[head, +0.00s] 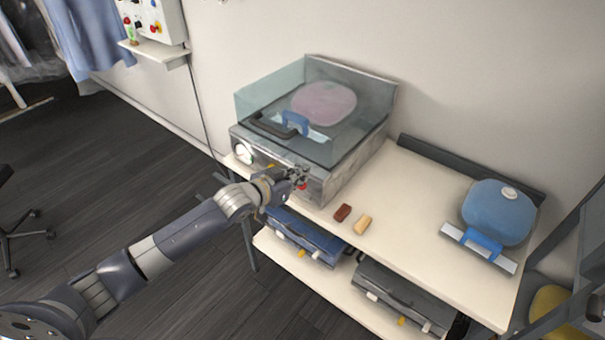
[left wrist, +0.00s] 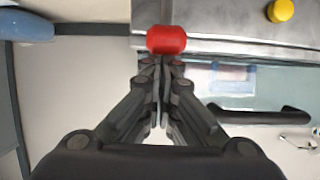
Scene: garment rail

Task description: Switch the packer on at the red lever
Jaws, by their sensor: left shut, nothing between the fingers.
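The packer (head: 345,180) is a grey metal box with a clear lid, standing on a cream table. The red lever's rounded knob (head: 303,186) shows on its front, partly behind my gripper. In the left wrist view the knob (left wrist: 166,39) is directly beyond my fingertips. My left gripper (head: 300,176) is shut and empty, in front of the packer's front face. In the left wrist view the closed fingers (left wrist: 161,64) point at the knob; I cannot tell whether they touch it. My right gripper is out of view.
A yellow knob (left wrist: 280,11) is on the same panel. A dark red block (head: 342,212) and a tan block (head: 363,224) lie beside the packer. A blue rounded object (head: 497,212) is at the table's right. Cases (head: 305,238) lie on the lower shelf.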

